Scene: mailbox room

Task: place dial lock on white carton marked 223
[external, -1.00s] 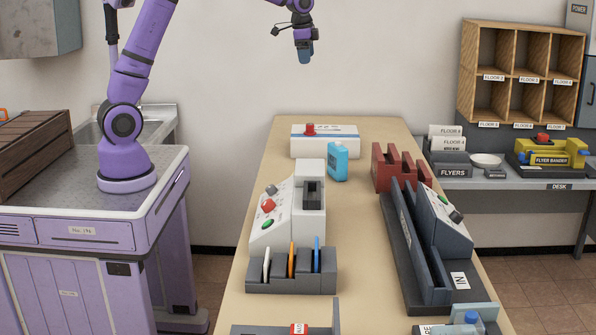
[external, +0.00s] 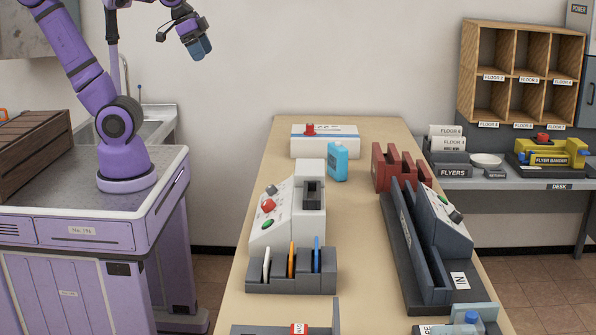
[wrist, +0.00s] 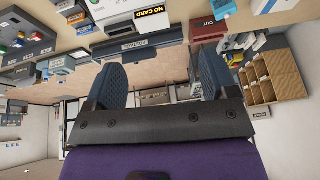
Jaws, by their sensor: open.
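A white carton (external: 342,146) with a blue stripe lies at the far end of the long table; its printed mark is too small to read surely. A small red object (external: 310,129) sits at the left of its top and looks like the dial lock, though its dial cannot be made out. My gripper (external: 202,50) is high in the air, left of the table and well apart from the carton. In the wrist view its two blue fingers (wrist: 160,82) are spread with nothing between them.
A white button console (external: 285,215), a slotted card rack (external: 291,276), a dark red rack (external: 394,170) and a long dark tray (external: 412,250) take up the nearer table. The air around my gripper is clear.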

